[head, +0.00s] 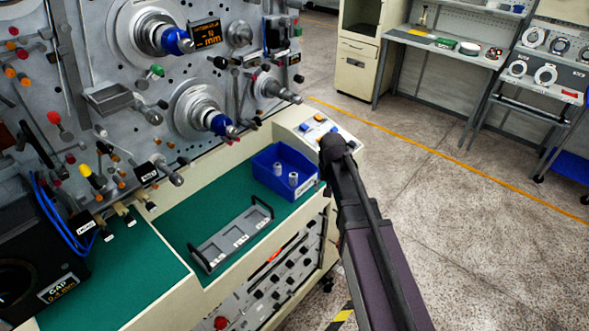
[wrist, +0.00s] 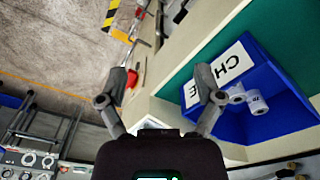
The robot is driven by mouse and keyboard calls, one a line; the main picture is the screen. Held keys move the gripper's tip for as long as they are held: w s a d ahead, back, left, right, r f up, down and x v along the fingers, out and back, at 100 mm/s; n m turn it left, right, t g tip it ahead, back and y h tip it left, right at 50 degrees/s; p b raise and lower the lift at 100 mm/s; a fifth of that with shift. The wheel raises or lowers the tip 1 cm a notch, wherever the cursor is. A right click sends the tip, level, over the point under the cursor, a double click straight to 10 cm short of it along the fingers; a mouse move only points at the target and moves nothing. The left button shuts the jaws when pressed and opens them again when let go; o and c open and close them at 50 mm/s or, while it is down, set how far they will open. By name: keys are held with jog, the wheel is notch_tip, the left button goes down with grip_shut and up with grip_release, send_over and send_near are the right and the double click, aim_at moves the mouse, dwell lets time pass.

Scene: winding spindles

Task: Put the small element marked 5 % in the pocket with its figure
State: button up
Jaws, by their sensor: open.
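Two small whitish cylindrical elements, one on the left (head: 279,169) and one on the right (head: 293,179), stand in a blue bin (head: 264,179) on the green worktop. In the wrist view they show at the right (wrist: 236,94) (wrist: 258,104), inside the blue bin (wrist: 290,88); their marks are too small to read. A grey tray (head: 205,262) with labelled pockets lies nearer on the worktop; its figures are unreadable and I see no element in it. My gripper (wrist: 161,78) is open and empty, with the bin to its right in the wrist view. The head view does not show its fingertips clearly.
A machine panel (head: 80,60) with spindles, knobs and levers rises behind the worktop. A sloped control box (head: 330,134) with buttons stands just beyond the bin. Green worktop (head: 185,212) is clear between tray and bin. Open floor (head: 450,210) lies to the right.

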notch_tip(320, 180, up, 8)
jog(key=p, duration=0.7)
send_over(293, 175)
jog(key=s, duration=0.1)
jog(key=shift+s+a+r+t, duration=0.1)
jog(key=shift+a+r+t, duration=0.05)
jog(key=shift+a+t, duration=0.15)
jog(key=shift+d+b, duration=0.1)
jog(key=shift+b, duration=0.2)
jog(key=f+b, duration=0.2)
jog(key=f, duration=0.1)
jog(key=f+b, duration=0.2)
jog(key=b, duration=0.1)
jog(key=w+f+b, duration=0.1)
jog(key=f+b, duration=0.2)
jog(key=shift+f, duration=0.3)
jog(key=f+b, duration=0.3)
jog(key=shift+d+f+b, duration=0.2)
jog(key=shift+b, duration=0.15)
jog(key=shift+w+f+b, duration=0.1)
jog(key=shift+f+b, duration=0.8)
jog(key=shift+c, duration=0.3)
